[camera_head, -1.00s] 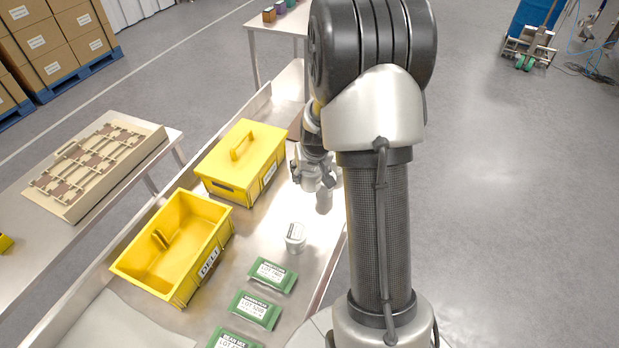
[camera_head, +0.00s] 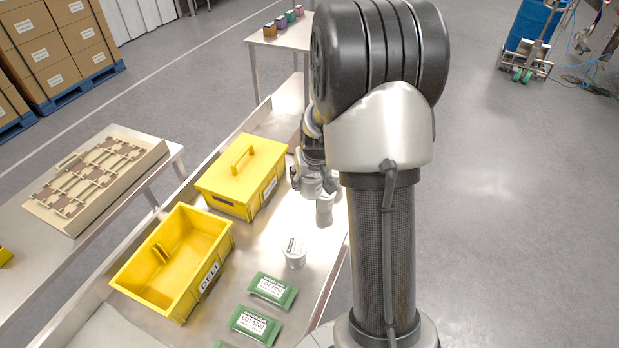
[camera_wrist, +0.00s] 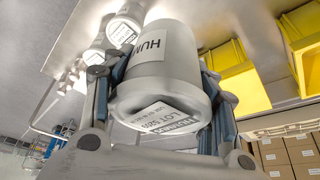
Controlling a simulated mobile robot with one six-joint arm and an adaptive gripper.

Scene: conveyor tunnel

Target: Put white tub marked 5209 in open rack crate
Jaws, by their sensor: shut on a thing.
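My gripper (camera_head: 313,178) is shut on a white tub (camera_wrist: 165,58), above the metal conveyor. The wrist view shows the tub tilted between the fingers, with HUM on its side and a lid label that seems to read LOT 5209. In the head view the held tub (camera_head: 310,188) is small and partly hidden by the fingers. An open yellow crate (camera_head: 203,284) marked DELI stands to the left and nearer; it looks empty but for a yellow piece on its inner wall. A yellow crate with a handled lid (camera_head: 240,174) stands just left of my gripper.
Two more white tubs stand on the conveyor, one close to my gripper (camera_head: 325,211) and one nearer (camera_head: 294,252). Green packets (camera_head: 272,289) lie beside the open crate. A side table (camera_head: 160,195) holds a beige slotted tray (camera_head: 75,208).

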